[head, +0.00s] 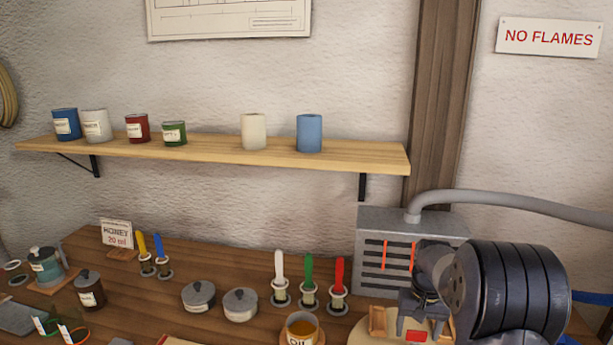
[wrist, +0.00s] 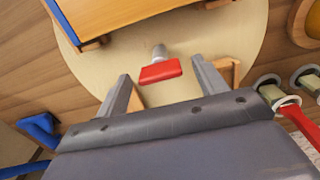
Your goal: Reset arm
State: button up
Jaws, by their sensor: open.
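My gripper (head: 422,305) is at the lower right of the head view, over a round pale wooden board (head: 363,332). In the wrist view its two fingers (wrist: 160,76) are spread apart with nothing held. A small red block (wrist: 160,72) with a grey metal stub shows between and beyond the fingertips, over the board (wrist: 185,22). The red block also shows below the gripper in the head view (head: 416,336). I cannot tell whether a finger touches it. My arm hides part of the board and the bench on the right.
Three handled tools, white (head: 280,268), green (head: 309,270) and red (head: 340,272), stand in holders left of the board. A cup of oil (head: 302,330) is near. A slatted grey box (head: 375,252) stands behind my gripper. The shelf (head: 220,150) above holds several cans.

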notch_tip(320, 180, up, 10)
notch_tip(320, 180, down, 11)
jog(key=shift+f, duration=0.1)
jog(key=n, duration=1.3)
dwell(0.3)
jog(key=shift+r, duration=0.2)
